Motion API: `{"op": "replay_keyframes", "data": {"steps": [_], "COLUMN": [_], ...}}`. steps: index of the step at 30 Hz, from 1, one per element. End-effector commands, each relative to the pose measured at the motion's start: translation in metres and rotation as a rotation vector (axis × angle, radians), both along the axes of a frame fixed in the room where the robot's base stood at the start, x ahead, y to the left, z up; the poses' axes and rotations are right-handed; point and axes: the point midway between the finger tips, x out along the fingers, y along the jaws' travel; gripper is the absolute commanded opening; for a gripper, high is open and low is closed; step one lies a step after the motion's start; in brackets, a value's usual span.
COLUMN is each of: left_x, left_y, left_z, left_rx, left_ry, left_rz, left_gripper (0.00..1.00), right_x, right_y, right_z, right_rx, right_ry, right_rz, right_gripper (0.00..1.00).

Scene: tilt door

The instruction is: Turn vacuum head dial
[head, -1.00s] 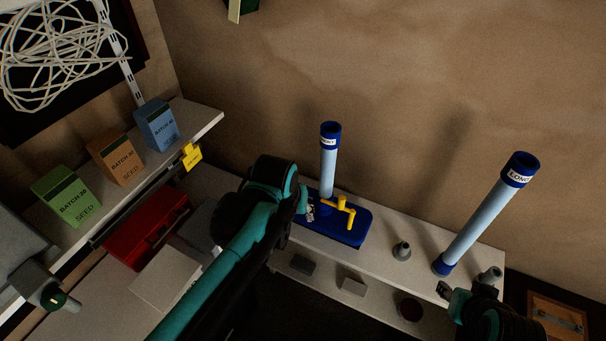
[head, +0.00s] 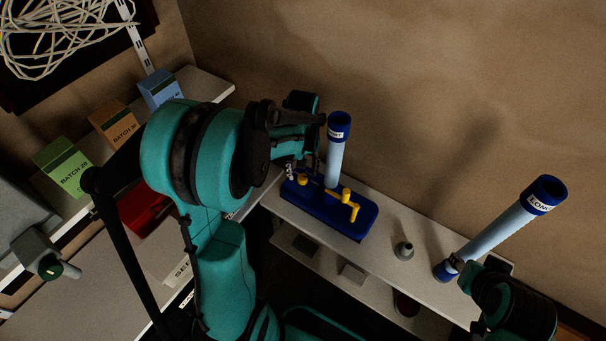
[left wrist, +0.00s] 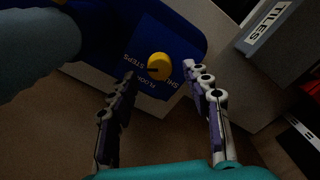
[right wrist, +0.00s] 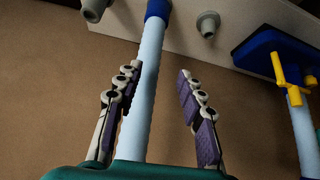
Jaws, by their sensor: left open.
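The blue vacuum head (head: 325,215) sits on the white shelf with a light blue tube (head: 336,160) standing up from it. Its yellow dial (left wrist: 160,66) shows in the left wrist view, with STEPS and FLOOR printed beside it and a third label partly hidden. My left gripper (head: 292,170) is at the left end of the head. In the left wrist view my left gripper (left wrist: 159,70) is open, one finger on each side of the dial; contact is not clear. My right gripper (right wrist: 160,72) is open, with the long light blue tube (right wrist: 150,85) between or behind its fingers.
A yellow handle (head: 349,205) rises from the head's right part. A grey nozzle (head: 403,251) stands on the shelf. The long tube (head: 500,230) leans at the right. Seed boxes (head: 62,168) and a red box (head: 145,212) are at the left.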

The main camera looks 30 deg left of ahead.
Motion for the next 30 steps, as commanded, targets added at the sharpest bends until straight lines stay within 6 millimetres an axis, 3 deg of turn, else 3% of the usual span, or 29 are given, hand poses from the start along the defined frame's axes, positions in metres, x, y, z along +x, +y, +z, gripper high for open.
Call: {"op": "replay_keyframes", "data": {"steps": [4,13,14,19,30], "left_x": [0.000,0.000,0.000,0.000,0.000], "left_y": [0.000,0.000,0.000,0.000,0.000], "left_z": [-0.015,-0.017,-0.017,-0.017,-0.018], "left_rx": [0.000,0.001,0.001,0.001,0.001], "left_ry": [0.000,-0.001,-0.001,-0.001,-0.001], "left_rz": [-0.001,-0.001,-0.001,-0.001,-0.033], "left_gripper": [0.49,0.49,0.46,0.01,0.00], "right_x": [0.000,0.000,0.000,0.000,0.000], "right_y": [0.000,0.000,0.000,0.000,0.000], "right_z": [-0.005,-0.005,-0.005,-0.005,-0.006], "right_rx": [0.000,0.000,0.000,0.000,0.000], "right_ry": [0.000,0.000,0.000,0.000,0.000], "right_rz": [0.000,0.000,0.000,0.000,0.000], "right_gripper": [0.39,0.39,0.39,0.39,0.39]}}
